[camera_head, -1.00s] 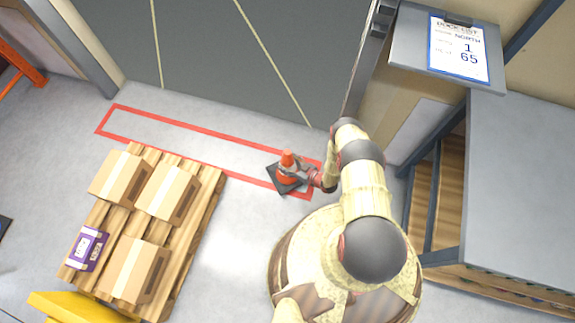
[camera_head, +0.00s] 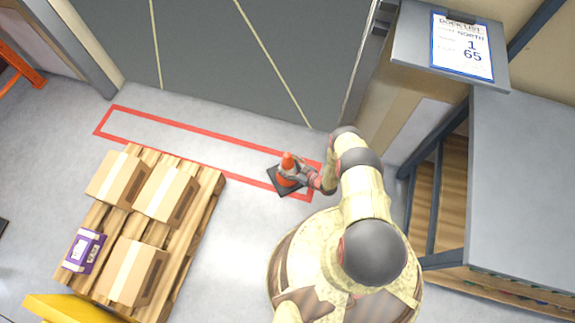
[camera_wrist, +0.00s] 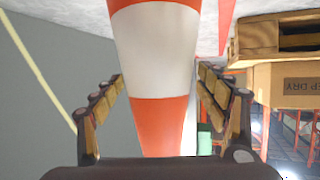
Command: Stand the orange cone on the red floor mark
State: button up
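The orange cone (camera_head: 287,167), with a white band and a dark square base (camera_head: 281,188), stands upright at the right end of the red floor mark (camera_head: 205,128). The base overlaps the lower red line and part of it lies outside the outline. My gripper (camera_head: 300,175) is at the cone's right side. In the wrist view the cone (camera_wrist: 158,55) fills the middle. The two fingers of my gripper (camera_wrist: 160,75) are spread on either side of it, with narrow gaps near the tips. The base is out of that view.
A wooden pallet (camera_head: 207,205) with cartons and a purple box (camera_head: 83,252) stands left of my base. A grey bench (camera_head: 525,190) and a clipboard stand (camera_head: 410,60) are at the right. A dark doorway floor lies beyond the mark. Its left stretch is clear.

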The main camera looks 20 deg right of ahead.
jog(key=shift+o, duration=0.2)
jog(key=p+v, duration=0.3)
jog(key=v, duration=0.9)
jog(key=shift+r+p, duration=0.2)
jog(key=shift+p, duration=0.2)
